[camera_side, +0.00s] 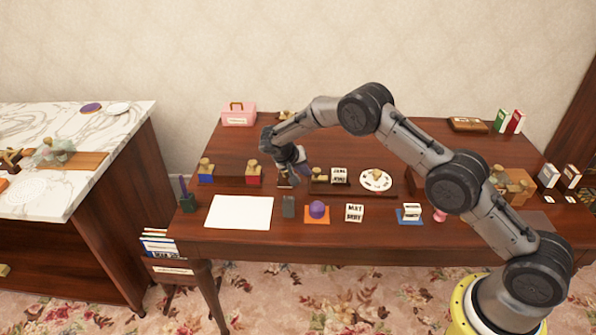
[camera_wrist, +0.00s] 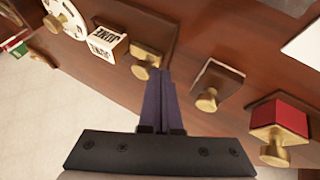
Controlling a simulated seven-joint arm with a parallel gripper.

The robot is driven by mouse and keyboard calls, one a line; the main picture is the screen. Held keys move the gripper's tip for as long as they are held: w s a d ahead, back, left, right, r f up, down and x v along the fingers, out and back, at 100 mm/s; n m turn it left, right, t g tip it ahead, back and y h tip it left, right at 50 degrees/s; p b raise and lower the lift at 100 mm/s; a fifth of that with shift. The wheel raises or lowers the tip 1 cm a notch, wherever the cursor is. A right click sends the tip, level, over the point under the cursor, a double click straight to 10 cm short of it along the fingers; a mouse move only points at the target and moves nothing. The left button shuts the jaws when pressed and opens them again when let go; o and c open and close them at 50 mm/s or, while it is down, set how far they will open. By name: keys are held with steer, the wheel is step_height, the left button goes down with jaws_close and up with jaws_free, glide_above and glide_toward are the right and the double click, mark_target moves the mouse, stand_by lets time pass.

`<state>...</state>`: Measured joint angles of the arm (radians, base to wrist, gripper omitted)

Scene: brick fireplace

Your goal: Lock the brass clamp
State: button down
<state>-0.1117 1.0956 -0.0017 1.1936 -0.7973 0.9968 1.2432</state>
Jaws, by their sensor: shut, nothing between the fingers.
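A brass fitting (camera_wrist: 148,62), which may be the clamp, sits on a dark wooden base (camera_wrist: 130,22) in the wrist view, beside a white lettered cube (camera_wrist: 105,43). It also shows as a small brass piece (camera_side: 317,174) left of the cube in the side view. Whether it is locked I cannot tell. My gripper (camera_wrist: 164,75) is shut and empty, its dark fingertips overlapping the picture beside the fitting's right edge. Contact cannot be judged. In the side view my gripper (camera_side: 298,176) points down just left of the wooden base.
A dark block with a brass knob (camera_wrist: 207,101) and a red block with a brass knob (camera_wrist: 278,120) stand close to the right in the wrist view. A white round dial (camera_side: 376,180) is right of the cube. A white sheet (camera_side: 239,212) lies at the desk's front left.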

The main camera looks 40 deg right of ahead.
stand_by(0.3)
steer(key=shift+s+d, duration=0.75)
steer(key=shift+w+a, duration=0.2)
steer(key=shift+a, duration=0.1)
steer(key=a, duration=0.1)
steer(key=w+a, duration=0.1)
steer(key=w+a+r, duration=0.1)
steer(key=a, duration=0.1)
steer(key=v, duration=0.9)
steer(key=shift+d, duration=0.15)
